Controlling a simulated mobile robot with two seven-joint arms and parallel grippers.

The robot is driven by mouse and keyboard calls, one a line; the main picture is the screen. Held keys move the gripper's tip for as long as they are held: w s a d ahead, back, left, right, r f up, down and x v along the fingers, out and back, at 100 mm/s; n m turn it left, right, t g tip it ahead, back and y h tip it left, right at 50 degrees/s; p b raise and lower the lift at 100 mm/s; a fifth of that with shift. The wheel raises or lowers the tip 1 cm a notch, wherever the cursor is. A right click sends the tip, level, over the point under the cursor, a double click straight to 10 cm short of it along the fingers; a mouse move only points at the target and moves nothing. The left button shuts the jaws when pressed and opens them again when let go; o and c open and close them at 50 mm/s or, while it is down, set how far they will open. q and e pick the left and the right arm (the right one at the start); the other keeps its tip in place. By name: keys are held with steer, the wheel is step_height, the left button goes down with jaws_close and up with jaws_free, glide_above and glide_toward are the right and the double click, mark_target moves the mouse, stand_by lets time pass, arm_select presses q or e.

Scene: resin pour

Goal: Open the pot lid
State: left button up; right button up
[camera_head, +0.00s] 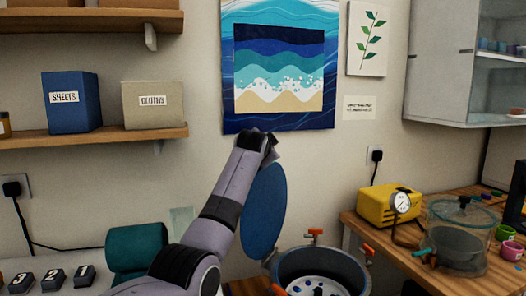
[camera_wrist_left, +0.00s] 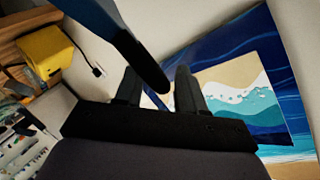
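The pot (camera_head: 322,262) is a dark round vessel at the bottom of the head view, with several orange-handled clamps around its rim. Its blue disc lid (camera_head: 264,215) stands nearly upright at the pot's left back side, so the pot's mouth is uncovered. My left gripper (camera_head: 270,146) is at the lid's upper edge. In the left wrist view its two fingers (camera_wrist_left: 158,88) are apart, and the lid (camera_wrist_left: 105,28) comes in from the top with its edge near the fingertips. I cannot tell whether they touch. My right gripper is not in view.
A yellow pump with a gauge (camera_head: 384,204) and a clear lidded chamber (camera_head: 459,236) stand on the wooden bench at right. A shelf (camera_head: 105,140) with boxes and a wave picture (camera_head: 280,68) are on the wall behind. A teal roll (camera_head: 137,250) lies at left.

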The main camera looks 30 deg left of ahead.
arm_select(q)
steer(key=b+v, duration=0.2)
steer(key=v, duration=0.4)
steer(key=shift+s, duration=0.15)
stand_by(0.4)
